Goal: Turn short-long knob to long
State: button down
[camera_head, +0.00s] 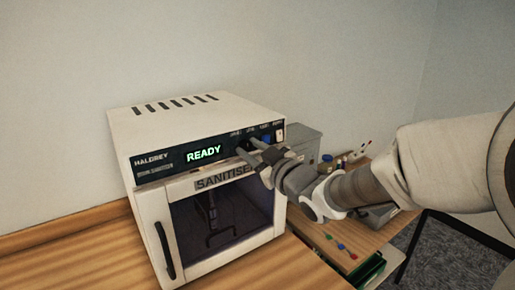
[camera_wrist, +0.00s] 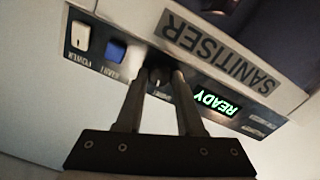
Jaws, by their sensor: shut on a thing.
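A white sanitiser (camera_head: 185,118) stands on the wooden counter, with a dark control strip and a green READY display (camera_head: 204,153). The short-long knob (camera_wrist: 158,77) is a small dark dial right of the display in the head view, mostly covered by my fingers. My gripper (camera_head: 257,152) reaches in from the right to the strip. In the wrist view, where the panel is upside down, my gripper (camera_wrist: 163,74) has one finger on each side of the knob and is shut on it. The way the knob points cannot be told.
A blue button (camera_wrist: 116,50) and a white power switch (camera_wrist: 81,36) sit close beside the knob. The sanitiser door (camera_head: 215,222) is below, with a black handle (camera_head: 164,250). Grey box (camera_head: 300,140) and small items stand at the right. The counter's front left is clear.

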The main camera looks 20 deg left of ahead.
jog(key=m+p, duration=0.2)
jog(key=m, duration=0.3)
jog(key=shift+r, duration=0.1)
jog(key=shift+m+p, duration=0.8)
jog(key=shift+m, duration=0.9)
jog(key=c, duration=0.5)
grip_release()
jog(key=shift+d, duration=0.1)
